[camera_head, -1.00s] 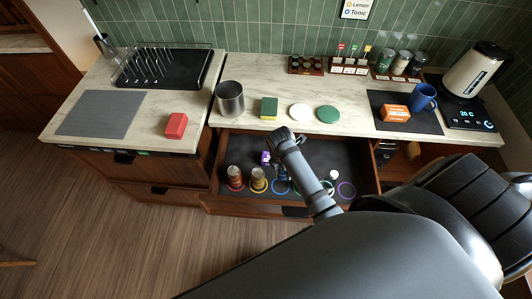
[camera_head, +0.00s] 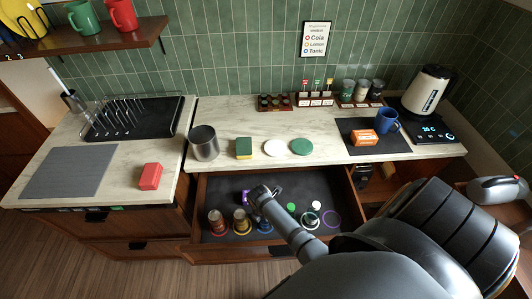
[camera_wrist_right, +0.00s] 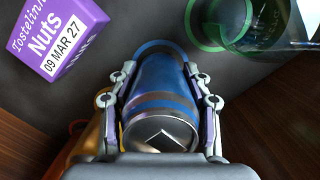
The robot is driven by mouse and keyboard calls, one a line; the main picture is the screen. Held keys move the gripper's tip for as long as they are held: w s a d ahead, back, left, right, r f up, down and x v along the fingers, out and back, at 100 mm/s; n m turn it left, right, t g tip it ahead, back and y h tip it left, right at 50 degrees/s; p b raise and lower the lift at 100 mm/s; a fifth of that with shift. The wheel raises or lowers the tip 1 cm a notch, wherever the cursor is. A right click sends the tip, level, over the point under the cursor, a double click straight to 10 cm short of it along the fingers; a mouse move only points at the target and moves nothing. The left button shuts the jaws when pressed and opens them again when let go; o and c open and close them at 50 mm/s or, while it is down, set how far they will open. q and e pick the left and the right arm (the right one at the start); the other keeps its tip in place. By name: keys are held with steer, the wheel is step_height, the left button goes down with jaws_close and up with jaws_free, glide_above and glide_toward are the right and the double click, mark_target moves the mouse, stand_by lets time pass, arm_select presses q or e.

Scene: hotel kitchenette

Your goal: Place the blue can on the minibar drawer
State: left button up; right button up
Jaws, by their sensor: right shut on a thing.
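The minibar drawer (camera_head: 318,186) is pulled open below the counter, with a dark floor and coloured rings. My right gripper (camera_head: 258,193) is down in the drawer. In the right wrist view, the right gripper (camera_wrist_right: 160,95) is shut on the blue can (camera_wrist_right: 158,85), one finger on each side. A blue ring (camera_wrist_right: 157,45) shows on the drawer floor just beyond the can; I cannot tell whether the can touches the floor. The arm mostly hides the can in the head view. My left gripper is not in view.
A purple nuts box (camera_wrist_right: 57,38) is close to the can. A red can (camera_head: 216,221), a yellow can (camera_head: 241,221) and bottles stand nearby in the drawer. A green ring (camera_wrist_right: 207,43) lies right of the blue one.

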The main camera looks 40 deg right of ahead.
steer(key=o, duration=1.4)
steer(key=shift+f, duration=0.1)
steer(key=r, duration=0.4)
steer(key=a+r, duration=0.1)
steer(key=r, duration=0.7)
steer(key=shift+s+a+r, duration=0.1)
steer(key=shift+s+a, duration=0.15)
steer(key=shift+a, duration=0.15)
